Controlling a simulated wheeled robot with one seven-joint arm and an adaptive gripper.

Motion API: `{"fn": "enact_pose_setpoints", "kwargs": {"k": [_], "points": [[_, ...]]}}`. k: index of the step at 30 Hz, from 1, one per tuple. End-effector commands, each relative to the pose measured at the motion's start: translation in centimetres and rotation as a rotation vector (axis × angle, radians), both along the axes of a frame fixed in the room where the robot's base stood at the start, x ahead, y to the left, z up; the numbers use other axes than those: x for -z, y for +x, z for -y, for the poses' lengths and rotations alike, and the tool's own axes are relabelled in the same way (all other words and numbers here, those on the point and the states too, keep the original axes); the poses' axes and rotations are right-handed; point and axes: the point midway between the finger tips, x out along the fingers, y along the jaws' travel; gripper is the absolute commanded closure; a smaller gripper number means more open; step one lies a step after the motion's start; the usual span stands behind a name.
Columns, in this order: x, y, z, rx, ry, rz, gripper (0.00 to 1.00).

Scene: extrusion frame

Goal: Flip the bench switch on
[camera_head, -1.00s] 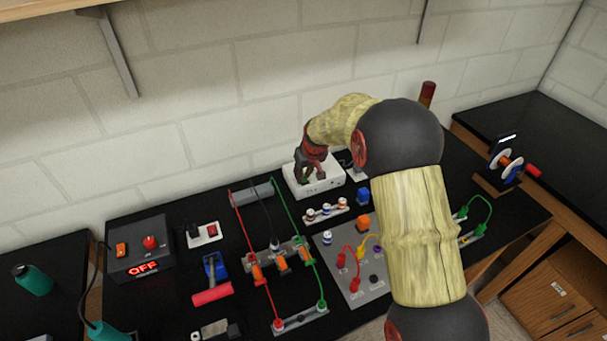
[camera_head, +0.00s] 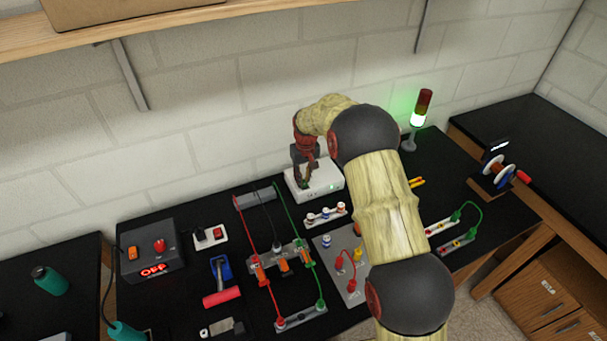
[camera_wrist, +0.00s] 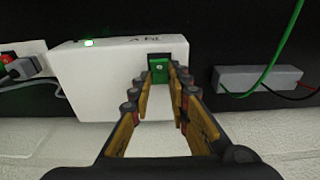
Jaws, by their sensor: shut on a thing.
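The white box (camera_head: 316,181) stands at the back of the black bench, with a small green light lit on its front. In the wrist view the white box (camera_wrist: 105,80) has a green connector (camera_wrist: 159,69) in its socket. My gripper (camera_head: 304,184) reaches down at the box; in the wrist view my gripper (camera_wrist: 162,78) is shut on the green connector. A white plate with a red rocker switch (camera_head: 217,233) lies at the bench's left, apart from my gripper. A dark control box (camera_head: 152,256) reads OFF in red and carries an orange switch (camera_head: 132,253) and red button (camera_head: 159,246).
A stack light (camera_head: 419,120) glows green behind my arm. A terminal strip (camera_head: 325,214), red and green leads, a blue and red tool (camera_head: 221,284) and a grey board (camera_head: 340,262) crowd the bench. In the wrist view a grey block (camera_wrist: 258,79) is beside the box.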

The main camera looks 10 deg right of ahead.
Motion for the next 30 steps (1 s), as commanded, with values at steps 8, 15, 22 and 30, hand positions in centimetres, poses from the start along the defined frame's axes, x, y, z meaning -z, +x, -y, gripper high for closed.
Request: {"fn": "enact_pose_setpoints", "kwargs": {"k": [8,15,22,30], "points": [[0.04,0.03,-0.02,0.000,-0.001,-0.004,1.00],[0.02,0.03,-0.01,0.000,-0.001,-0.004,0.71],[0.01,0.03,0.00,0.000,-0.001,-0.003,0.64],[-0.50,0.03,0.01,0.000,0.000,-0.002,0.64]]}}
